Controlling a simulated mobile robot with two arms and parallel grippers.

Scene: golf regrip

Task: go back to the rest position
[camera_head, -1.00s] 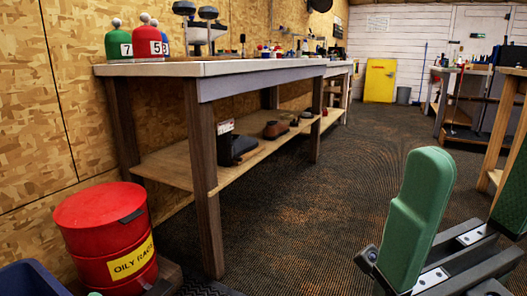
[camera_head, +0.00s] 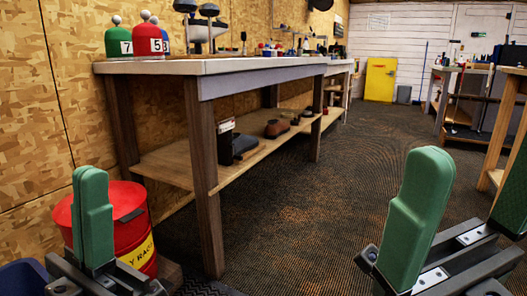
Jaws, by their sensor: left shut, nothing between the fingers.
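My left gripper (camera_head: 92,215) stands at the lower left, its green fingers pointing up. It is shut and empty, in front of the red drum. My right gripper (camera_head: 465,190) is at the lower right. One green finger shows whole, and a second green part is cut off by the right edge. A wide gap lies between them, and I see nothing held there.
A long workbench (camera_head: 225,68) with a lower shelf stands along the left wall, with red and green numbered covers on top. A red drum (camera_head: 135,215) sits below its near end. Another bench stands at the right. The dark carpet (camera_head: 300,220) between is clear.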

